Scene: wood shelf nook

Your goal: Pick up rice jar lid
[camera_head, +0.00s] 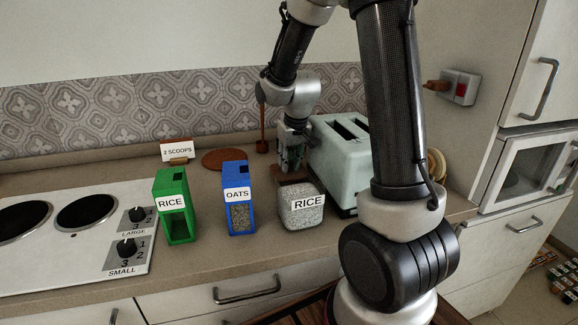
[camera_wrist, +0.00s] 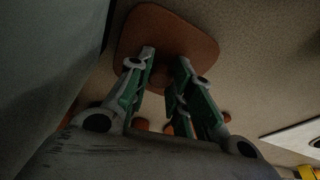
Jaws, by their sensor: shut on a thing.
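The rice jar lid (camera_wrist: 190,32) is a brown, rounded-square piece with a knob, seen in the wrist view. My gripper (camera_wrist: 163,68) is shut on its knob. In the head view, my gripper (camera_head: 290,163) points down just behind the clear rice jar (camera_head: 301,212), which holds grey grains and bears a RICE label. A brown strip of the lid (camera_head: 280,178) shows at the jar's back edge, mostly hidden. I cannot tell whether the lid touches the jar or the counter.
A pale green toaster (camera_head: 336,150) stands close on the right. The blue OATS box (camera_head: 240,215) and green RICE box (camera_head: 173,190) stand left of the jar. A brown round board (camera_head: 218,158) lies behind them. The stove (camera_head: 60,255) is at far left.

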